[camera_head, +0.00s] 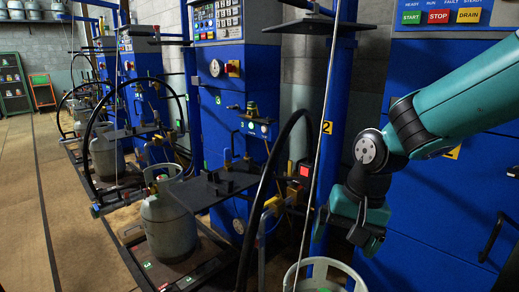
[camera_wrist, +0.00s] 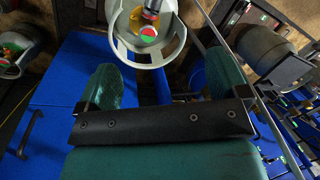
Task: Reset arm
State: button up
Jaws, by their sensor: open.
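My arm (camera_head: 460,105), teal with black joints, reaches in from the right side of the head view. My gripper (camera_head: 347,236) hangs from it, pointing down in front of the blue cabinet. In the wrist view the two teal fingers of my gripper (camera_wrist: 163,62) stand wide apart with nothing between them. A pale gas cylinder with a ring-shaped collar (camera_head: 345,270) stands below the gripper in the head view, cut off by the lower edge. Its collar (camera_wrist: 117,30) also shows in the wrist view, beyond the fingers, around a yellow valve (camera_wrist: 150,22). The gripper appears apart from it.
Another grey cylinder (camera_head: 168,230) stands on a scale platform to the left. Blue filling cabinets (camera_head: 232,110) with black hoses (camera_head: 262,185) line the wall. A panel with START, STOP and DRAIN buttons (camera_head: 440,17) is at upper right. Brown floor (camera_head: 22,190) is clear at far left.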

jog(key=s+a+r+n+y, duration=0.1)
jog(key=s+r+n, duration=0.3)
jog(key=s, duration=0.5)
jog(key=s+r+n+y, duration=0.1)
jog(key=s+r+n, duration=0.2)
jog(key=s+n, duration=0.5)
notch_tip(320, 180, up, 14)
jog(key=s+m+p, duration=0.1)
jog(key=m+p, duration=0.1)
jog(key=p, duration=1.2)
jog(key=shift+f, duration=0.2)
